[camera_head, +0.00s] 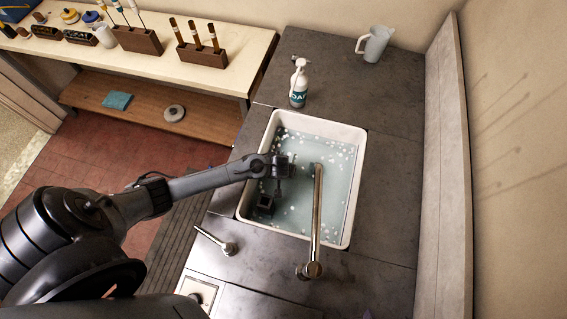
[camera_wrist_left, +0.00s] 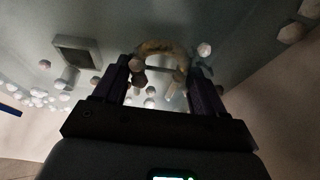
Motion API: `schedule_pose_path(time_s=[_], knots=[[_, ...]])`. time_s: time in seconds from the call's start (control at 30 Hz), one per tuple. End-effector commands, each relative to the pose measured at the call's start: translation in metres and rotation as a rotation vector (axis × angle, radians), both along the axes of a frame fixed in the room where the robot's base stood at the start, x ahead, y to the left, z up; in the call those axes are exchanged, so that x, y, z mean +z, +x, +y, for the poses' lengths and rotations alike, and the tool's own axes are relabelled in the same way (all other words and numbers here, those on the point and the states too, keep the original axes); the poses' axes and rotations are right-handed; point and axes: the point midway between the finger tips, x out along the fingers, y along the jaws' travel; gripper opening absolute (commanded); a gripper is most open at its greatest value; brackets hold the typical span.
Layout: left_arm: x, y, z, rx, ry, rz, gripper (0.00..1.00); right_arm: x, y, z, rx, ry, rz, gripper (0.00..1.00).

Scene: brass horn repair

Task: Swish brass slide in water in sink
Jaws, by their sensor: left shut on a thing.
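The white sink (camera_head: 356,170) is filled with bluish water (camera_head: 335,190) dotted with white foam bits. My left arm reaches in from the left, and my left gripper (camera_head: 279,184) points down into the sink. In the left wrist view my left gripper (camera_wrist_left: 163,88) is shut on the brass slide (camera_wrist_left: 160,47), whose curved U-shaped end shows beyond the fingers. The slide is dim there, with foam bits around it. I cannot make out the slide in the head view. My right gripper is not in view.
A metal faucet (camera_head: 317,215) extends over the sink just right of my gripper. A lever handle (camera_head: 228,247) is at the front left. A soap pump bottle (camera_head: 299,90) and a pitcher (camera_head: 376,45) stand behind. A workbench (camera_head: 225,70) with tool holders is at the back left.

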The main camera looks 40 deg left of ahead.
Motion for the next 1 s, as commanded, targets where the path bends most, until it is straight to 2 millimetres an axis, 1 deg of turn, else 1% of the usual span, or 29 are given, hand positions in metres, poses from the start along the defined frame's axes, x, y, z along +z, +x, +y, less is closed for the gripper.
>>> schedule_pose_path(time_s=[0.17,0.57,1.0], knots=[[0.000,0.004,0.000,-0.001,-0.003,0.000,0.39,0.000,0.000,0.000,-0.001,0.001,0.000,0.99],[0.000,0.004,0.000,-0.001,-0.004,-0.001,0.39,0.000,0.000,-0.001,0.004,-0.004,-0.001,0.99],[0.001,-0.008,-0.007,-0.002,-0.004,0.000,0.39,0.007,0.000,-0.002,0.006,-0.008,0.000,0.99]])
